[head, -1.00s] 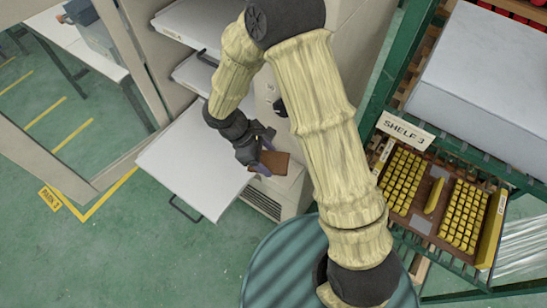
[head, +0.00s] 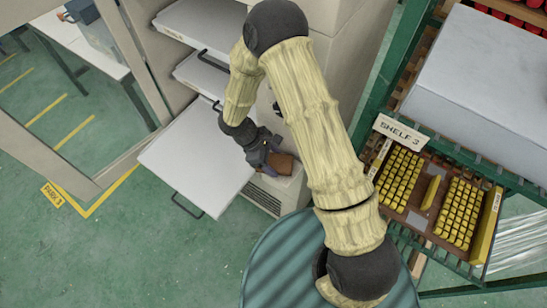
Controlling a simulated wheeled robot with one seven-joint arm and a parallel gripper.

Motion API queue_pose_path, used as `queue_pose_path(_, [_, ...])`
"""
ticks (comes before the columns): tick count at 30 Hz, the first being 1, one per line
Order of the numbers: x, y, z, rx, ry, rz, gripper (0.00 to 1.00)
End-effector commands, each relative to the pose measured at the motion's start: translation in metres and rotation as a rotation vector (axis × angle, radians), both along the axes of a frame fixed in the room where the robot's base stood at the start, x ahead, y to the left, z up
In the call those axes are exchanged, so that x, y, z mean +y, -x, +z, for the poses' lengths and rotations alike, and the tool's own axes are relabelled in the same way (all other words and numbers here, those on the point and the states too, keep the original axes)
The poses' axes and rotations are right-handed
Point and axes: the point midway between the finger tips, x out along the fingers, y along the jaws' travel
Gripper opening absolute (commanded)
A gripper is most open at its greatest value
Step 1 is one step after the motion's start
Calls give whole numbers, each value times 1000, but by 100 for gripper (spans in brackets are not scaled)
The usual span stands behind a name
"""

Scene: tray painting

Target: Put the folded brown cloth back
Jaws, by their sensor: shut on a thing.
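The folded brown cloth (head: 281,163) is a small flat brown block in the head view, near the middle. My gripper (head: 266,157) is shut on its left edge. The cloth shows over the low part of the beige cabinet, just right of the pulled-out white tray. I cannot tell whether it touches the surface under it. My arm, in a pale yellow sleeve, reaches down to it from above and hides part of the cabinet.
The white tray (head: 195,165) sticks out of the cabinet at left, empty, with more trays (head: 203,76) above it. At right a green rack (head: 362,120) holds a case of yellow pieces (head: 400,180). A ribbed teal drum top (head: 275,265) is below. Green floor at left is clear.

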Motion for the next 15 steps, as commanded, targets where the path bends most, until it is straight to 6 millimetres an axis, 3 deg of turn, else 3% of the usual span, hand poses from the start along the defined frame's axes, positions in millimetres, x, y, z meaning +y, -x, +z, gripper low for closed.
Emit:
queue_pose_path(14, [-2, -3, -9, -1, 0, 0, 42])
queue_pose_path(15, [-2, -3, -8, -1, 0, 0, 67])
